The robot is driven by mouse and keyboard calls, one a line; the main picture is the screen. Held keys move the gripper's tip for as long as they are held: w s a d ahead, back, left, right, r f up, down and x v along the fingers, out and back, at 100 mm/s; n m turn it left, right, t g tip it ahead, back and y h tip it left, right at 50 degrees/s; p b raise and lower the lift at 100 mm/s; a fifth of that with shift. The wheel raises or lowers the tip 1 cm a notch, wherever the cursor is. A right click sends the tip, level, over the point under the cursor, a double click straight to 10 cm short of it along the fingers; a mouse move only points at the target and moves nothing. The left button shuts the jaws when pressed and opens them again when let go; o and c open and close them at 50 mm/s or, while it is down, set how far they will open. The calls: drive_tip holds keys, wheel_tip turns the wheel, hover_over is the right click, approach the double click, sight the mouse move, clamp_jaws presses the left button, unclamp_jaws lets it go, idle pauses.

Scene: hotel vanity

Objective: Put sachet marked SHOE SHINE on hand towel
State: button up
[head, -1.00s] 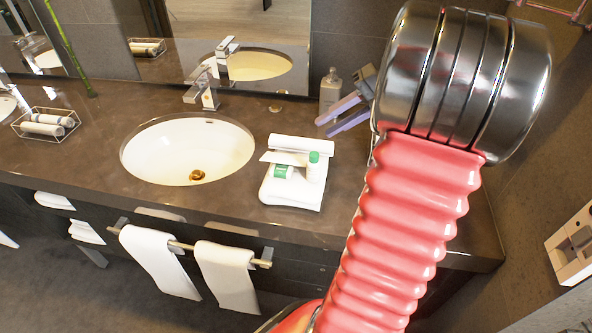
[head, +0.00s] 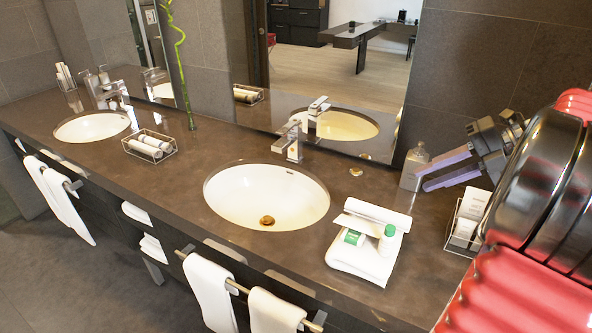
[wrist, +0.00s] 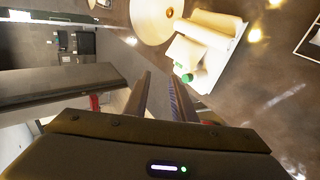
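The hand towel may be the folded white towel (head: 352,264) on the counter right of the near basin; it also shows in the wrist view (wrist: 223,55). A green-labelled item (head: 353,237) and a small white bottle with a green cap (head: 389,241) rest on it. White packets (head: 469,217) stand in a wire basket at the right; I cannot read which, if any, is marked SHOE SHINE. My gripper (head: 420,180) is open and empty above the counter at the back right, fingers pointing left. The two fingers also show apart in the wrist view (wrist: 160,76).
The near basin (head: 262,196) and tap (head: 291,142) lie left of the towel. A bottle (head: 414,168) stands behind my gripper near the mirror. A wire tray with rolled towels (head: 150,146) sits between the basins. Towels hang on a front rail (head: 238,288).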

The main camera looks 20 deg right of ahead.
drive_tip(key=shift+a, duration=0.15)
drive_tip(key=w+a+f+n+g+h, duration=0.1)
drive_tip(key=a+f+n+g+h, duration=0.1)
drive_tip(key=a+n, duration=0.75)
drive_tip(key=w+a+f+n+g+h, duration=0.1)
drive_tip(key=a+n+g, duration=0.1)
drive_tip(key=a+n, duration=0.75)
drive_tip(key=s+a+f+n+t+h, duration=0.1)
drive_tip(key=s+a+f+n+h, duration=0.1)
drive_tip(key=a+n, duration=0.5)
drive_tip(key=s+a+f+n+t+h, duration=0.1)
drive_tip(key=a+n, duration=0.6)
drive_tip(key=n, duration=1.1)
drive_tip(key=s+f+h, duration=0.1)
drive_tip(key=s+f, duration=0.1)
drive_tip(key=s, duration=0.1)
drive_tip(key=shift+s+f+n+t, duration=0.25)
drive_tip(key=shift+f+n+t, duration=0.05)
drive_tip(key=shift+t, duration=0.1)
